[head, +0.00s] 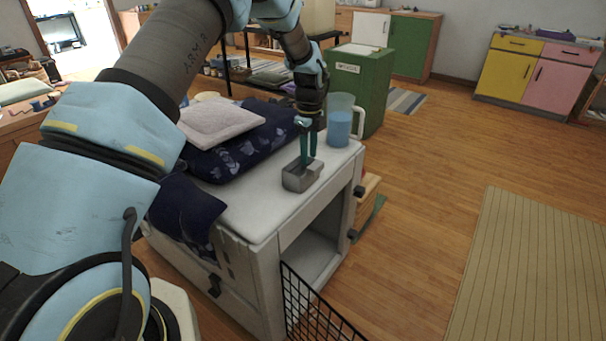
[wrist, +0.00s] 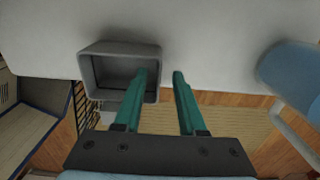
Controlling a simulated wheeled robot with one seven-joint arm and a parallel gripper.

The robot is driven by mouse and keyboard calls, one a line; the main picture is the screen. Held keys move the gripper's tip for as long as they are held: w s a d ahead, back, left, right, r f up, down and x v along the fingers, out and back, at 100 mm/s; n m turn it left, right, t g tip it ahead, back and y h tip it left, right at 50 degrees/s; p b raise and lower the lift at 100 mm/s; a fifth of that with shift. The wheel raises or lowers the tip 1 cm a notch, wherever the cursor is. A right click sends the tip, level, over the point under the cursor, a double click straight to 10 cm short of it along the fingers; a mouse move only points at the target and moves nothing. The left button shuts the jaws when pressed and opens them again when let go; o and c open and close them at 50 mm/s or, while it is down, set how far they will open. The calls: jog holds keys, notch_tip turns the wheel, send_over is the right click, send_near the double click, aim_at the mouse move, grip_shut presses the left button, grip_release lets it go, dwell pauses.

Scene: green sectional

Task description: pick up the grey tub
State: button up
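The grey tub (head: 297,183) is a small open-topped box. It stands upright on the white cabinet top (head: 255,205), near the front edge. In the wrist view the tub (wrist: 90,76) is left of centre with its opening towards me, and it looks empty. My gripper (head: 308,153) points down at the tub with its teal fingers apart. In the wrist view my gripper (wrist: 160,74) has its left finger across the tub's opening and its right finger outside the tub's right wall. Nothing is between the fingers except perhaps that wall. I cannot tell whether the left fingertip is inside or above the tub.
A dark patterned cushion (head: 235,145) and pale cushion (head: 218,122) lie to the left.

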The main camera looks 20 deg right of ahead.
aim_at(305, 172)
jog(key=shift+f, duration=1.8)
grip_shut()
